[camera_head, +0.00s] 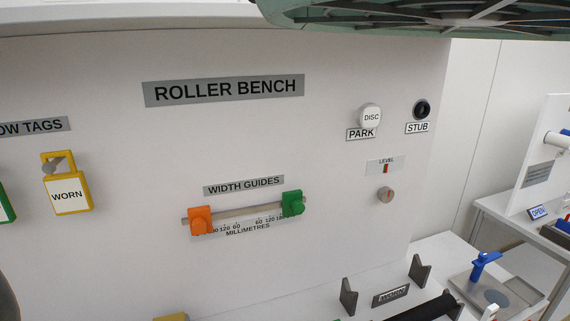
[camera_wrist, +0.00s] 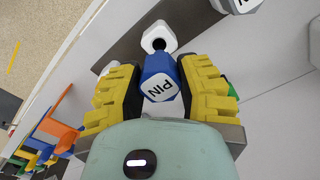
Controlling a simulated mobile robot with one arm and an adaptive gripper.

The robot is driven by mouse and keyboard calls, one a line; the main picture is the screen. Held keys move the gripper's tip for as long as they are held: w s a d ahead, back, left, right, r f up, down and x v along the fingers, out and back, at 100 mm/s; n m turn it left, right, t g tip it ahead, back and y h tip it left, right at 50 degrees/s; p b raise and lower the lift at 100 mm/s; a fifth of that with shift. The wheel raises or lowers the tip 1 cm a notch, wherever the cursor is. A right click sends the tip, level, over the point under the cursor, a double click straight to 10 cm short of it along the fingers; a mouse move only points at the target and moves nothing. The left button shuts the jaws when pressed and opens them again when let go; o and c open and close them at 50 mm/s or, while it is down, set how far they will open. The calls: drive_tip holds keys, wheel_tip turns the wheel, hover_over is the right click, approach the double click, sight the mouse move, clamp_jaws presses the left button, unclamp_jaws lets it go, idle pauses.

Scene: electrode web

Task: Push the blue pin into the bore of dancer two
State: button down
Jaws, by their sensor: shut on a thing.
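In the wrist view my gripper (camera_wrist: 160,90) has its yellow ribbed pads closed on the blue pin (camera_wrist: 158,65). The pin's pale end face, marked PIN, is turned towards the camera. Just beyond the pin is a white round part with a dark bore (camera_wrist: 158,43). The bore's opening still shows above the pin. Whether the pin touches this part cannot be told. No label naming dancer two is readable. Neither the pin nor my gripper can be made out in the head view.
The head view shows the roller bench panel (camera_head: 330,130) and width guides (camera_head: 245,213).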

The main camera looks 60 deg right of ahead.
drive_tip(key=w+d+r+n+p, duration=0.1)
drive_tip(key=w+d+r+p, duration=0.5)
drive_tip(key=r+p, duration=0.3)
drive_tip(key=shift+w+d+r, duration=0.15)
drive_tip(key=shift+d+r, duration=0.15)
drive_tip(key=shift+r, duration=0.25)
idle(0.7)
drive_tip(key=shift+w+d+r, duration=0.1)
drive_tip(key=shift+w, duration=0.05)
drive_tip(key=shift+r, duration=0.15)
drive_tip(key=shift+n, duration=0.6)
drive_tip(key=shift+w+d+r+p, duration=0.1)
drive_tip(key=shift+r+p, duration=0.4)
drive_tip(key=shift+r, duration=0.15)
drive_tip(key=shift+w+d+r+p, duration=0.1)
drive_tip(key=shift+w+r+p, duration=0.05)
drive_tip(key=shift+r+p, duration=0.45)
drive_tip(key=shift+w+d+r+p, duration=0.1)
drive_tip(key=shift+r+p, duration=0.3)
drive_tip(key=shift+r, duration=0.35)
